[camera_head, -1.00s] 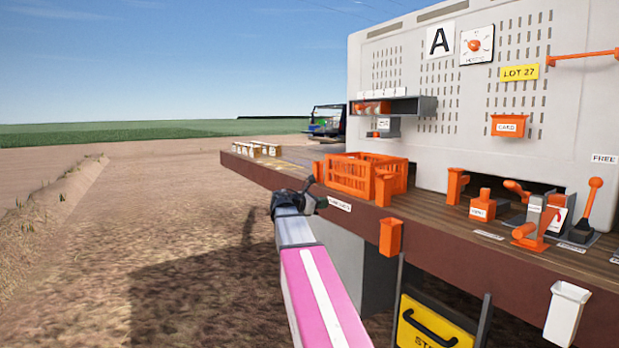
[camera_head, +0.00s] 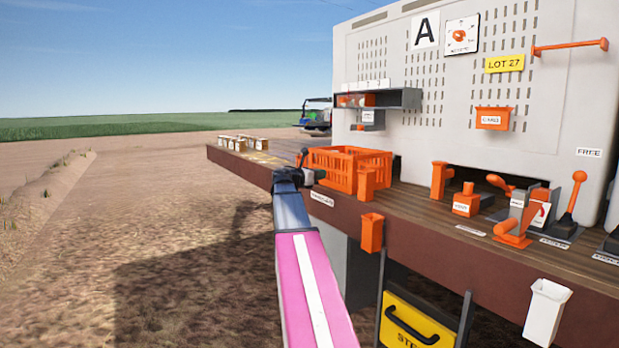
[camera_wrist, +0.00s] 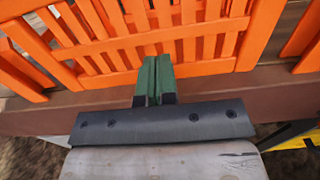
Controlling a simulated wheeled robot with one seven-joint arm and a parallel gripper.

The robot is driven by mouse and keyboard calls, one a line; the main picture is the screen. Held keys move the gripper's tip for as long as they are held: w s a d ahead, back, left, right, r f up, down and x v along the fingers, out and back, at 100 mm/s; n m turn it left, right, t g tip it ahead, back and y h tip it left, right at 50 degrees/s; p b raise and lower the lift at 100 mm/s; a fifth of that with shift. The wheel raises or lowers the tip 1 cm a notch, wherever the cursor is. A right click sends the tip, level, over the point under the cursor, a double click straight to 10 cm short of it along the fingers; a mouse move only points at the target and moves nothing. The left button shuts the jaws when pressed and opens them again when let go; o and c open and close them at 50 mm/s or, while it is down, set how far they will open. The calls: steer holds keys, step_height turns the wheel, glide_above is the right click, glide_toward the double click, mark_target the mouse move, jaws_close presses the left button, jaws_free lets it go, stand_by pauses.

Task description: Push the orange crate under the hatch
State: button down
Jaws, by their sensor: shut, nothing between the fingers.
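The orange slatted crate (camera_head: 345,166) stands upright on the wooden bench near its front edge, left of the machine panel. In the wrist view the crate's slatted wall (camera_wrist: 190,48) fills the upper part. My gripper (camera_head: 308,176) is at the crate's left front side. In the wrist view its green fingers (camera_wrist: 158,80) are closed together and empty, right up against the lower slats. I cannot tell whether they touch. A dark opening (camera_head: 500,184) shows at the base of the panel; whether it is the hatch is unclear.
An orange block (camera_head: 466,203) and levers (camera_head: 571,205) stand further right. Small boxes (camera_head: 240,143) sit at the far left end. A yellow step (camera_head: 415,325) hangs below.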

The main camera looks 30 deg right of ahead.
mark_target(331, 173)
steer(key=shift+d, duration=1.45)
steer(key=d, duration=0.7)
steer(key=w+d, duration=0.1)
steer(key=d, duration=0.2)
steer(key=shift+d, duration=0.2)
steer(key=shift+a, duration=0.1)
steer(key=shift+s+a, duration=0.1)
steer(key=shift+a, duration=0.25)
steer(key=s+a, duration=0.1)
steer(key=a, duration=1.2)
